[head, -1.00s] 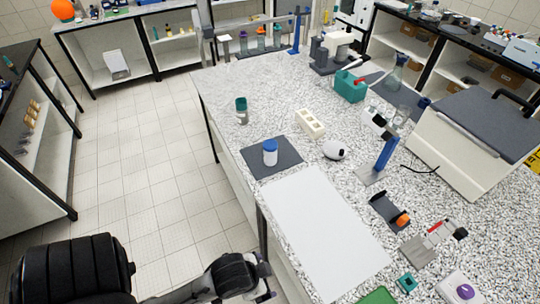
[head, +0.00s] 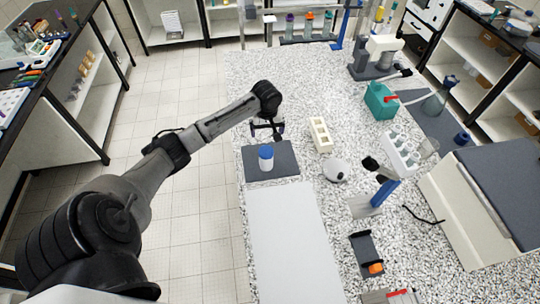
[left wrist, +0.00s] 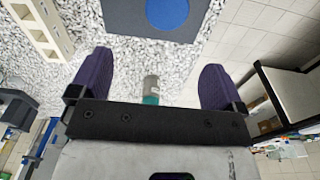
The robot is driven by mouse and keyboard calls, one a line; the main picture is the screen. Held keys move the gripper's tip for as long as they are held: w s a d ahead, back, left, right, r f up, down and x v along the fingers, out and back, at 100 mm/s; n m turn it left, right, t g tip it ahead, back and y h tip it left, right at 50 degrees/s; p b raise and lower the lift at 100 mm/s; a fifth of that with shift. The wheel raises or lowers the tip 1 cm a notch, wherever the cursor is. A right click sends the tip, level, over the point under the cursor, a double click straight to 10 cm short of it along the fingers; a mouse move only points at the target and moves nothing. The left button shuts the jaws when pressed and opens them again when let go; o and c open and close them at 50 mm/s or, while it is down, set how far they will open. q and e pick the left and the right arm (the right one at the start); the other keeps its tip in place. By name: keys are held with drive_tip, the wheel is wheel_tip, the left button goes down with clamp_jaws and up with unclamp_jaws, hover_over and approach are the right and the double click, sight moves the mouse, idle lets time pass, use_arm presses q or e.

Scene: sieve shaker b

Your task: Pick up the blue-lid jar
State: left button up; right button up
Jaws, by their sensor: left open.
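The blue-lid jar (head: 266,159) is white with a blue lid and stands upright on a dark mat (head: 288,165) on the speckled bench. My left gripper (head: 267,131) is open and empty, above the bench by the far edge of the mat, apart from the jar. In the left wrist view the blue lid (left wrist: 167,11) shows at the top edge, beyond the spread purple fingers (left wrist: 153,76). My right gripper is not in view.
A cream block with holes (head: 320,135) and a white rounded device (head: 335,170) stand right of the mat. A blue stand (head: 384,192) is farther right. A pale sheet (head: 290,235) lies in front of the mat, bare.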

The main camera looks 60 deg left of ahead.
sight(266, 151)
use_arm(q)
drive_tip(key=f+n, duration=0.2)
drive_tip(key=f, duration=0.1)
drive_tip(key=f+n, duration=0.2)
drive_tip(key=s+f+n, duration=0.1)
drive_tip(key=f+n, duration=0.1)
drive_tip(key=f, duration=0.1)
drive_tip(key=shift+d+f, duration=0.3)
drive_tip(key=shift+d, duration=0.05)
drive_tip(key=shift+f, duration=2.7)
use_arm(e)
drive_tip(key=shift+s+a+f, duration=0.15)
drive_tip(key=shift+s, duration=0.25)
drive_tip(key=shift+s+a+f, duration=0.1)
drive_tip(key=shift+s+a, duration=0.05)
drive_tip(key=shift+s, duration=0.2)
use_arm(q)
drive_tip(key=c, duration=1)
drive_tip(key=shift+c, duration=0.3)
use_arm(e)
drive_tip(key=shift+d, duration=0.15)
use_arm(q)
drive_tip(key=shift+r, duration=0.15)
